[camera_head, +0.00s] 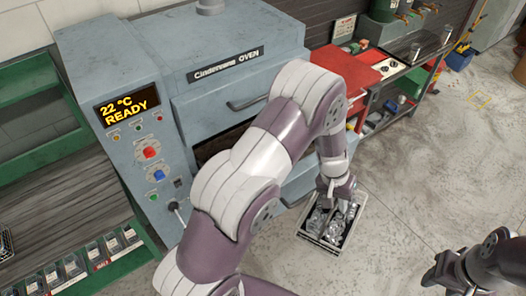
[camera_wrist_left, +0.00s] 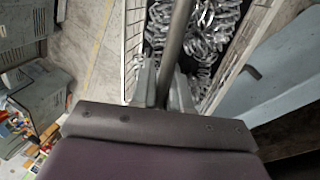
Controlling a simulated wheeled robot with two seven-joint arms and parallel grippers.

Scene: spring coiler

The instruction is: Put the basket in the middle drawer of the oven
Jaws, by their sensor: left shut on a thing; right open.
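The metal basket (camera_head: 318,242) is filled with shiny springs. It hangs over the floor in front of the oven (camera_head: 228,62). My left gripper (camera_head: 336,194) is shut on the basket's handle bar, which also shows in the left wrist view (camera_wrist_left: 176,45). The basket's mesh wall (camera_wrist_left: 133,45) and the springs show beyond the fingers. A dark opening (camera_head: 220,142) shows below the oven's upper door, with a blue-grey front below it. My left arm hides much of this area, so I cannot clearly tell the middle drawer's state. My right gripper (camera_head: 440,274) is open and empty at lower right.
The oven's control panel display (camera_head: 128,105) reads 22 °C READY. A green rack with small bins (camera_head: 90,258) stands at the left. A red workbench (camera_head: 350,70) stands right of the oven. The concrete floor (camera_head: 430,165) at the right is mostly clear.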

